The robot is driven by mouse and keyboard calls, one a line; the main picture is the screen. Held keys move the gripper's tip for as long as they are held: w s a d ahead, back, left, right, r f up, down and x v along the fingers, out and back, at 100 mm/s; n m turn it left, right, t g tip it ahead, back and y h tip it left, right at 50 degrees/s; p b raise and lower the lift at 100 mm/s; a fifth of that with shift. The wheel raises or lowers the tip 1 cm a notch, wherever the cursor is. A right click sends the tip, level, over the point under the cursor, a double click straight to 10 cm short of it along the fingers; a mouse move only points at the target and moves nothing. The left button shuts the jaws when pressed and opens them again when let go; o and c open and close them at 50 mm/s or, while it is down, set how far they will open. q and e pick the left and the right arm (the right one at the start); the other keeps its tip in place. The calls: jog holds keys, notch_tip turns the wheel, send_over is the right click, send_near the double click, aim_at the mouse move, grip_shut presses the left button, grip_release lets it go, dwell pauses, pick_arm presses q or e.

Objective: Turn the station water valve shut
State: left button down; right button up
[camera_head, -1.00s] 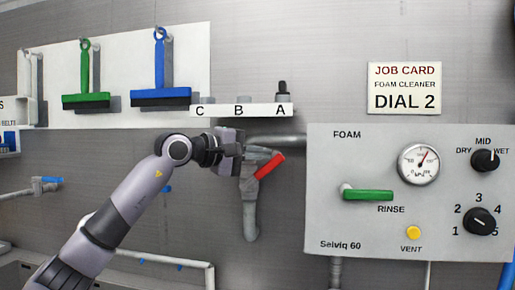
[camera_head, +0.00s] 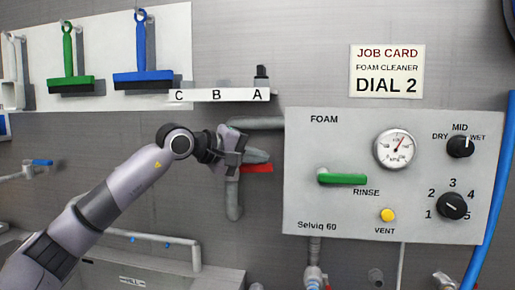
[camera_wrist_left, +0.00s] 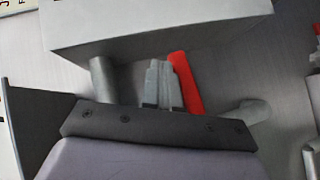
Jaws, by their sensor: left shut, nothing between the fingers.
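The station water valve's red lever (camera_head: 257,168) is on the grey pipe (camera_head: 235,205) left of the foam panel. In the head view the lever points right and lies nearly level. My left gripper (camera_head: 246,156) is at the valve, just above the lever, and hides part of the valve body. In the left wrist view its two fingers (camera_wrist_left: 162,86) are together and empty, and the red lever (camera_wrist_left: 186,84) runs close beside them on the right. I cannot tell whether they touch. My right gripper is not in view.
The foam panel (camera_head: 300,215) with a green rinse handle (camera_head: 342,179), gauge and knobs stands close right of the valve. A shelf (camera_head: 222,95) marked C, B, A is above. A blue hose (camera_head: 492,190) hangs at the far right. Another blue-handled tap (camera_head: 42,162) is at the left.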

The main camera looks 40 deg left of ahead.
pick_arm(q)
jog(key=shift+f, duration=0.15)
dwell(0.4)
jog(key=b+v, duration=0.3)
jog(key=v, duration=0.4)
jog(key=d+r+m+g+y, duration=0.5)
jog(key=r+m+g+y, duration=0.1)
jog(key=y, duration=0.1)
jog(key=p+x, duration=0.1)
jog(key=x, duration=0.9)
dwell(0.5)
